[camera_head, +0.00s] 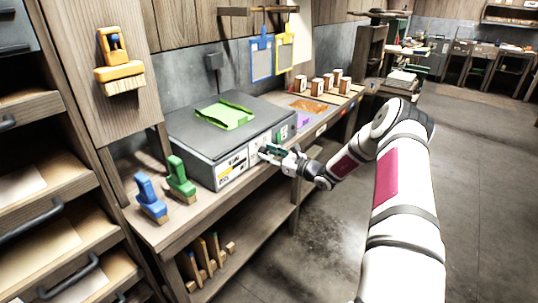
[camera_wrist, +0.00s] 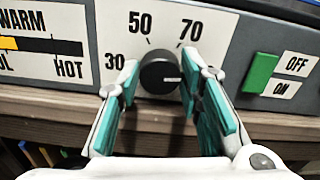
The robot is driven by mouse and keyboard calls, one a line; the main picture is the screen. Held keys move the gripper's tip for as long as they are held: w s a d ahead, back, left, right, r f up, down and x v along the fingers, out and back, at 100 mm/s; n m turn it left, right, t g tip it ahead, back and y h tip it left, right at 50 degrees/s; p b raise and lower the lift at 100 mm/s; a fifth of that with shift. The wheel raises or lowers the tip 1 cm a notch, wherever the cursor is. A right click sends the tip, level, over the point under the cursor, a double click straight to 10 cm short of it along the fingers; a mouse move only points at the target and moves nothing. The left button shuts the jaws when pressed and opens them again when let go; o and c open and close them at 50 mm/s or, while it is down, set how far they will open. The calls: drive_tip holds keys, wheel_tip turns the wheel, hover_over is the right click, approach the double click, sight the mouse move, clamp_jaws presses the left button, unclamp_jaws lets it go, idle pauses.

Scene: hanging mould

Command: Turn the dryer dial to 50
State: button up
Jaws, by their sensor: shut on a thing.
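The dryer (camera_head: 181,131) is a grey box on the wooden bench, with a pale control panel on its front. In the wrist view its black round dial (camera_wrist: 158,73) sits below the printed 50 and 70, with 30 to its left. A short white mark on the dial lies toward the right, away from the 50. My gripper (camera_wrist: 160,84) has a teal-padded finger on each side of the dial and is shut on it. In the head view my gripper (camera_head: 268,153) is at the dryer's front and hides the dial.
A green rocker switch (camera_wrist: 260,73) beside OFF and ON labels is right of the dial. A WARM-HOT gauge (camera_wrist: 42,45) is left. A green mould (camera_head: 225,115) lies on the dryer. Blue (camera_head: 150,197) and green brushes (camera_head: 180,180) stand on the bench. Floor at right is free.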

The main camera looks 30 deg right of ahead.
drive_tip(key=n, duration=0.6)
drive_tip(key=shift+a+b, duration=0.1)
drive_tip(key=shift+b, duration=0.2)
drive_tip(key=n, duration=0.3)
drive_tip(key=n+b, duration=0.1)
drive_tip(key=n, duration=0.1)
drive_tip(key=shift+f+n, duration=0.2)
drive_tip(key=shift+n, duration=0.2)
drive_tip(key=n+b, duration=0.2)
drive_tip(key=n, duration=0.3)
drive_tip(key=n+b, duration=0.3)
drive_tip(key=n, duration=0.2)
drive_tip(key=shift+a+f+b, duration=0.1)
drive_tip(key=shift+f+b, duration=0.1)
drive_tip(key=shift+b, duration=0.15)
drive_tip(key=shift+n, duration=0.4)
drive_tip(key=o, duration=1.1)
